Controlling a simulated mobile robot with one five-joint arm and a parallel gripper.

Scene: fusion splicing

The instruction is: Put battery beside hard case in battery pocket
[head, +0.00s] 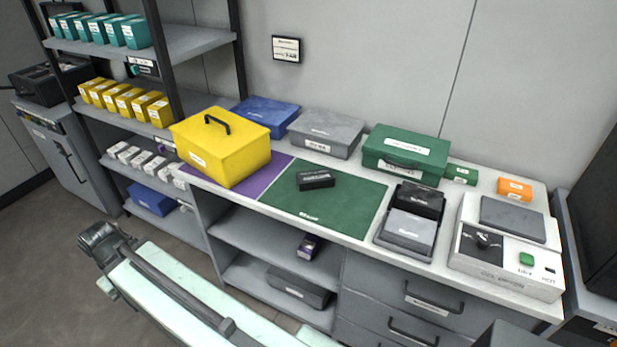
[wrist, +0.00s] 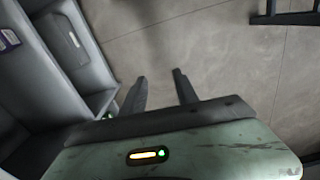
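A small black block (head: 317,180) with white lettering, which looks like a battery, lies on the green mat (head: 345,212). A yellow case (head: 225,160) with a black top handle stands left of it, partly on a purple mat. A green case (head: 405,153) with a handle stands behind right; I cannot tell which is the hard case. A dark tray (head: 381,237) right of the mat has a black piece and a grey piece in it; a battery pocket is not clearly readable. My gripper (wrist: 160,75) is open and empty over the floor, its fingers apart, away from the worktop.
Blue (head: 266,113) and grey (head: 326,134) boxes stand along the wall. A white device (head: 506,262) with a knob and green button is at the right end. An orange box (head: 515,188) sits behind it. Shelves at left hold several boxes. The green mat is mostly clear.

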